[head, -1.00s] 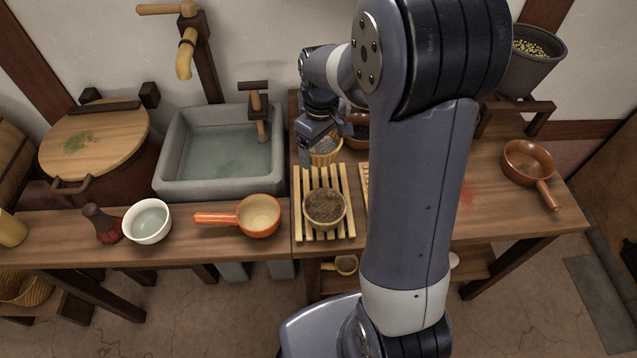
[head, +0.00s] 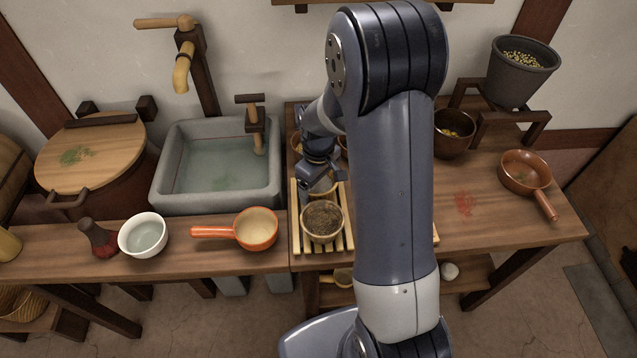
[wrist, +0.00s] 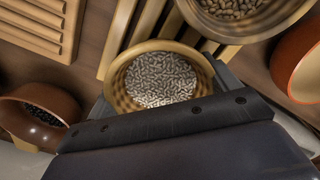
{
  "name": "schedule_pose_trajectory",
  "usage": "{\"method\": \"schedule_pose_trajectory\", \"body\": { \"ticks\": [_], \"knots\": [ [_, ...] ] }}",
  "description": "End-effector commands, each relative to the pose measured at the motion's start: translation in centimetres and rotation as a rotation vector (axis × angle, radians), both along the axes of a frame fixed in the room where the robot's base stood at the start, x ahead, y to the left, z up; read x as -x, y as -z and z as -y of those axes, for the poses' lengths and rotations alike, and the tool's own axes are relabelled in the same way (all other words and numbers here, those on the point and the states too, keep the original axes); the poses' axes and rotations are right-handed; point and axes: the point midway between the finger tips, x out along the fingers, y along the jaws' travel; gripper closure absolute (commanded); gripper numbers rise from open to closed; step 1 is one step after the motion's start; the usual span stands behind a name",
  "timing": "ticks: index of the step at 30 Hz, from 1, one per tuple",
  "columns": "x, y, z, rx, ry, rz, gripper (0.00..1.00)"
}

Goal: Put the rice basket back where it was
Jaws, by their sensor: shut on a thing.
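The rice basket (wrist: 158,80), a small round tan basket of pale grains, is between the fingers of my gripper (wrist: 162,92) in the wrist view. My gripper (head: 322,178) is shut on it. In the head view the rice basket (head: 323,189) is partly hidden by my gripper. It is over the back part of a pale slatted rack (head: 296,220); I cannot tell whether it touches the slats. A similar basket of brown grains (head: 323,220) stands on the rack's front part, close beside the rice basket. It also shows in the wrist view (wrist: 240,12).
A second slatted rack (wrist: 35,25) and a brown bowl of dark beans (wrist: 55,101) lie to the left in the wrist view. An orange pan (head: 256,230) and a stone sink (head: 166,180) are left of the rack. My arm hides part of the counter.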

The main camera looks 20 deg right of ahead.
Motion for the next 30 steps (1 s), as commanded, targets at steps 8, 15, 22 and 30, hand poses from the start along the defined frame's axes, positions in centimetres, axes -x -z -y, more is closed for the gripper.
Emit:
{"method": "schedule_pose_trajectory", "body": {
  "ticks": [8,15,22,30],
  "knots": [
    [0.0,0.2,0.0,0.0,0.0,0.0,0.01],
    [0.0,0.2,0.0,0.0,0.0,0.0,0.0],
    [-0.1,-2.1,0.0,0.0,0.0,0.005,0.0],
    [-0.1,-8.0,0.0,0.0,0.0,0.006,0.0]
  ]
}}
